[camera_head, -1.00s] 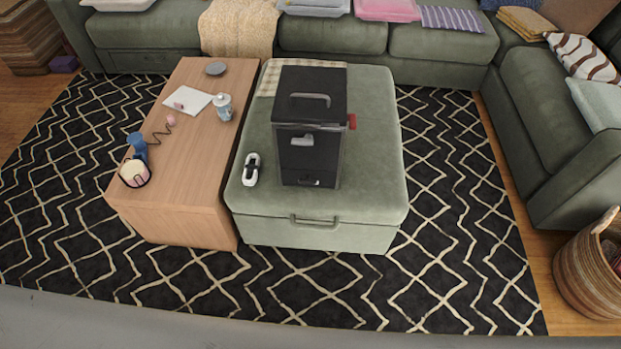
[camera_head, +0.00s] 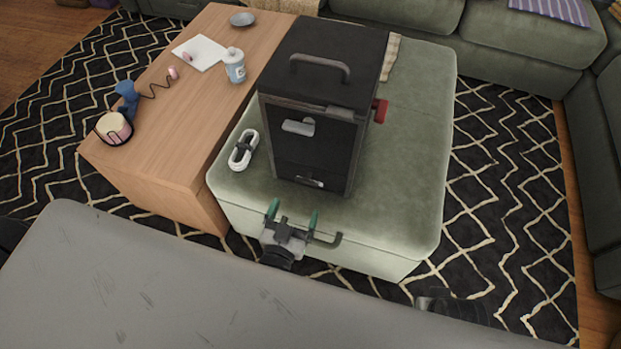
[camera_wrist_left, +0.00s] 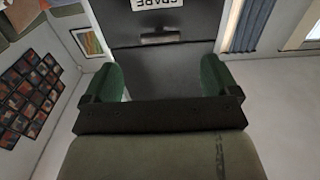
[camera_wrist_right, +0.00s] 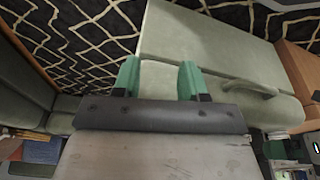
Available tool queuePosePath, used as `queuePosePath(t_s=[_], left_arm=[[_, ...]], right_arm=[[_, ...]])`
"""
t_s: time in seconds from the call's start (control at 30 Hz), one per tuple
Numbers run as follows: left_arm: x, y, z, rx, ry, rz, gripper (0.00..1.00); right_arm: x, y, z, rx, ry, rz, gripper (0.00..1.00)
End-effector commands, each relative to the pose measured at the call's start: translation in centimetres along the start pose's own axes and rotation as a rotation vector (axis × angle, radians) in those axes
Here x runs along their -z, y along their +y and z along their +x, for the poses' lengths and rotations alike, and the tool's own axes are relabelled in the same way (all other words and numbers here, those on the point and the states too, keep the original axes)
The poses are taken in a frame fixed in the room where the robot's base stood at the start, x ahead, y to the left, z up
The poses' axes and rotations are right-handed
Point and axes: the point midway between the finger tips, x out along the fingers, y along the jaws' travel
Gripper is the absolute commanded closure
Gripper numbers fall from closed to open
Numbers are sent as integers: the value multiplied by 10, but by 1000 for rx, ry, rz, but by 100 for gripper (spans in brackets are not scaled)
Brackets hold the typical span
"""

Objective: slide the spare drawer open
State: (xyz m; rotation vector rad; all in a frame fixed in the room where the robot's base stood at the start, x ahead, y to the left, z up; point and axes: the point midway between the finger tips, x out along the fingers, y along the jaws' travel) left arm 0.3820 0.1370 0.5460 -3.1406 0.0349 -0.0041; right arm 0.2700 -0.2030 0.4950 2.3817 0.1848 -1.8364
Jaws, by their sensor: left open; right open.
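A black cabinet (camera_head: 322,95) stands on the green ottoman (camera_head: 415,150). In the left wrist view, a white SPARE label (camera_wrist_left: 160,4) shows upside down beside a dark handle (camera_wrist_left: 162,38); I cannot tell which of the two handles this is. The front looks closed. My left gripper (camera_head: 293,215) is open and empty, in front of and below the cabinet front, apart from it. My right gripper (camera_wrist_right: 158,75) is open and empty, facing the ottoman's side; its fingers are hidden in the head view.
The ottoman's own handle (camera_head: 325,241) is close behind my left gripper. A white cable bundle (camera_head: 243,150) lies left of the cabinet; a red piece (camera_head: 380,110) sticks out at its right. A wooden table (camera_head: 170,130) with a bottle (camera_head: 234,66) adjoins the ottoman.

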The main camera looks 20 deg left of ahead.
Motion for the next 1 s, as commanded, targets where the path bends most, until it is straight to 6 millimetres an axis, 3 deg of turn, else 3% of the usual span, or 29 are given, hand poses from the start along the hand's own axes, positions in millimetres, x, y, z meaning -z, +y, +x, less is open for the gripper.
queuePosePath(t_s=[0.2,0.43,0.87,1.0], left_arm=[[-1,0,44,-1,2,0,11],[-1,0,78,0,0,0,11],[-1,0,89,-1,-3,-1,11],[-1,0,88,-1,-3,0,31]], right_arm=[[6,1,-19,-3,14,2,57],[9,2,-39,-4,24,3,57],[10,2,-47,-5,26,4,57],[9,2,-47,-5,26,4,57]])
